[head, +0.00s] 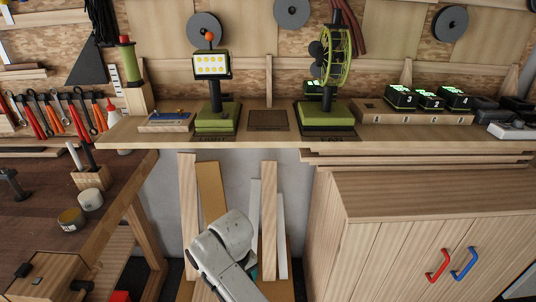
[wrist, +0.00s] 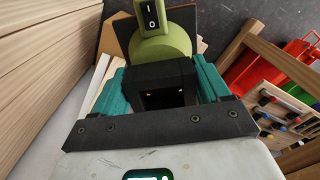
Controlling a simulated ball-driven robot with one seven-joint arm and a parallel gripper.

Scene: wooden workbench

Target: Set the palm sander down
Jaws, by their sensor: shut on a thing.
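The palm sander (wrist: 165,48) shows in the wrist view as a green rounded body with a black switch marked I and O and a black block at its near end. My gripper (wrist: 163,84) has its two teal fingers shut on that black block, one on each side. A dark plate, perhaps the sander's pad, shows behind the green body. In the head view my arm reaches down in front of the bench; my gripper is mostly hidden there and the sander cannot be seen.
The wooden shelf (head: 288,143) holds a work light (head: 212,90), an empty dark square (head: 268,120), a green fan (head: 330,90) and several batteries (head: 428,99). A cabinet (head: 410,235) stands right, a bench (head: 40,185) left. Boards (head: 269,205) lean below the shelf.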

